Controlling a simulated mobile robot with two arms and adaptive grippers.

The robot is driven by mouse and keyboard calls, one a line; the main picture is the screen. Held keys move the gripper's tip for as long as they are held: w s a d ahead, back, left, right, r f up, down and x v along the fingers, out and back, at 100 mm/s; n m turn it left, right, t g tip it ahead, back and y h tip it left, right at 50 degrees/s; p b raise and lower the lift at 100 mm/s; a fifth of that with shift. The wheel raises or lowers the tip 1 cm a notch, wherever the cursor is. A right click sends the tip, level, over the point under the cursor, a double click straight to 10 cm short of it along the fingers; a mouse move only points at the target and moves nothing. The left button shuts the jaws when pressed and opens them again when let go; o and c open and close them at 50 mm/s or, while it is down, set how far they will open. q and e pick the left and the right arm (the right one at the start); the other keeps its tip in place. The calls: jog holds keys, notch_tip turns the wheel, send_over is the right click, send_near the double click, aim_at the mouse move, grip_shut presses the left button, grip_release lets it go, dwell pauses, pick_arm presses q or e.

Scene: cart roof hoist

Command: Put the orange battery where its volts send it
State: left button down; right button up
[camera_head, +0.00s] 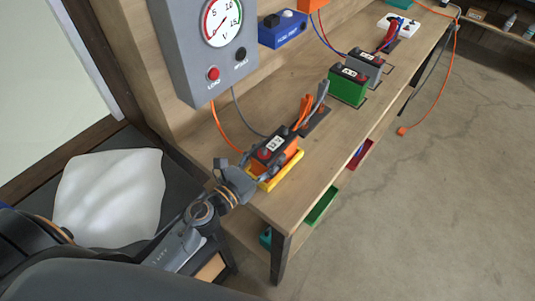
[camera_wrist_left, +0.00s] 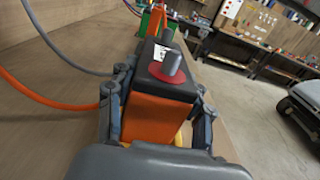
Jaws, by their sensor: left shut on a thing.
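The orange battery (camera_head: 289,153) has a black top, a red terminal and a small white label too small to read surely. It stands in or just over a yellow tray (camera_head: 299,157) at the near end of the bench; whether it rests on the tray bottom is hidden. My left gripper (camera_head: 265,162) is shut on the battery, one finger on each side, as the left wrist view also shows (camera_wrist_left: 157,118). A grey meter box (camera_head: 184,55) with a round volt dial (camera_head: 222,20) stands at the back. My right gripper is not in view.
Orange and grey clamps (camera_head: 314,112) stand just beyond the battery. A green battery (camera_head: 347,89) and a grey battery (camera_head: 371,69) are farther along. Below the bench top (camera_head: 315,165) are a green bin (camera_head: 322,207) and a red bin (camera_head: 361,154). Cables cross the bench back.

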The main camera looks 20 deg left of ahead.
pick_arm(q)
jog(key=c, duration=0.6)
grip_release()
jog(key=shift+r, duration=0.15)
jog(key=shift+o, duration=0.7)
jog(key=shift+s+f, duration=0.1)
jog(key=shift+f, duration=0.25)
jog(key=v, duration=1.2)
jog(key=shift+r, duration=0.3)
